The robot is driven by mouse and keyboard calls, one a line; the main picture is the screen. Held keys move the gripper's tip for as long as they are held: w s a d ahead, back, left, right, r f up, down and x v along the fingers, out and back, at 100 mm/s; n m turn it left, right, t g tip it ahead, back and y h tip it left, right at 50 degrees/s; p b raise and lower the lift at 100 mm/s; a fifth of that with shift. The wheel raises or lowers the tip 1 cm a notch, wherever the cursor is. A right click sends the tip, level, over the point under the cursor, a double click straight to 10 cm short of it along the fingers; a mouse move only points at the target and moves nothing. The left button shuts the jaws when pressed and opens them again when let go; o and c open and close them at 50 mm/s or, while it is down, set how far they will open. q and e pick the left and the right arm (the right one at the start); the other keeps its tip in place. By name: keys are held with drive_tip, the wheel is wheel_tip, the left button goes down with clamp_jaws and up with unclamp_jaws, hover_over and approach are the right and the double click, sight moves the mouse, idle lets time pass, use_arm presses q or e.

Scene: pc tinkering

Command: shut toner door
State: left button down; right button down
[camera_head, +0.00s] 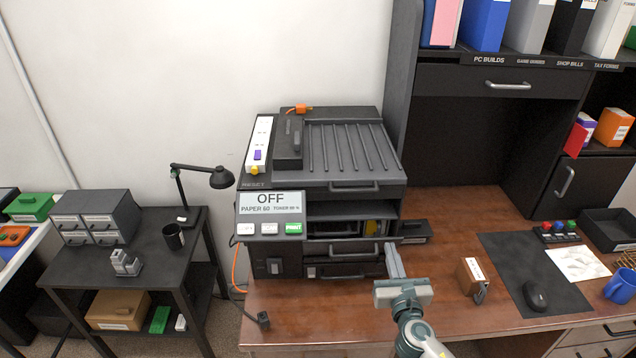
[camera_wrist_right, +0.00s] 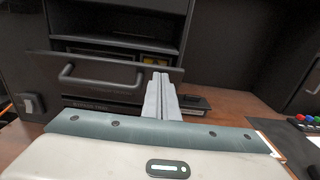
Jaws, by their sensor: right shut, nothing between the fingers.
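The dark printer (camera_head: 330,190) stands on the brown desk. Its toner door (camera_head: 365,248), a dark panel with a bar handle, sits low on the front, below an open bay where a yellow part (camera_head: 370,228) shows. In the right wrist view the door (camera_wrist_right: 110,78) stands out from the body, seemingly ajar, with the bay visible above it. My right gripper (camera_head: 392,252) is shut and empty, its fingertips (camera_wrist_right: 160,80) at the door's right end. I cannot tell whether they touch it. My left gripper is not in view.
A lower drawer (camera_head: 350,271) lies under the door. A dark flat box (camera_head: 414,231) is right of the printer; a small brown box (camera_head: 468,277) stands farther right. The desk (camera_head: 440,255) is clear between them.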

sight(388, 238)
drive_tip(key=shift+w+r, duration=0.1)
drive_tip(key=shift+w, duration=0.05)
drive_tip(key=shift+w+r+p, duration=0.3)
drive_tip(key=shift+w+r, duration=0.05)
drive_tip(key=shift+w, duration=0.7)
drive_tip(key=shift+w+a+r, duration=0.1)
drive_tip(key=shift+w+r, duration=0.05)
drive_tip(key=shift+w, duration=1.2)
drive_tip(key=shift+s, duration=0.15)
